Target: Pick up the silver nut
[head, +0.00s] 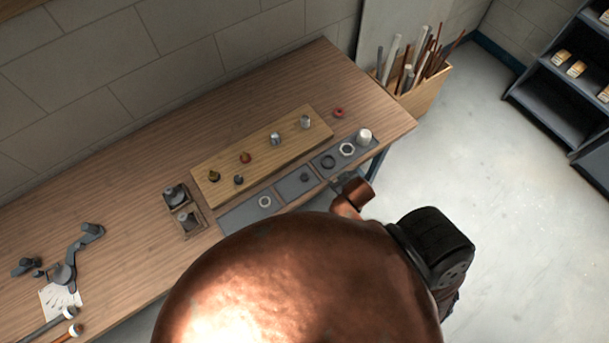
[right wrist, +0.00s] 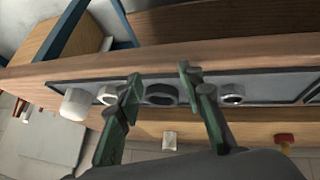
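The silver nut (head: 347,149) lies in the right part of the dark tray at the bench's front edge, between a white cap (head: 365,135) and a dark ring (head: 328,162). In the right wrist view the silver nut (right wrist: 107,95) sits just left of one fingertip, beside the white cap (right wrist: 75,104). My right gripper (right wrist: 160,80) is open and empty, its fingers on either side of the dark ring (right wrist: 160,95) as seen from the wrist. My left gripper is out of view.
A wooden board (head: 215,183) with several fittings stands behind the tray. Another pale ring (head: 265,202) lies in the tray's left compartment. A wooden box of pipes (head: 425,98) stands beyond the bench's right end. Tools lie at the far left.

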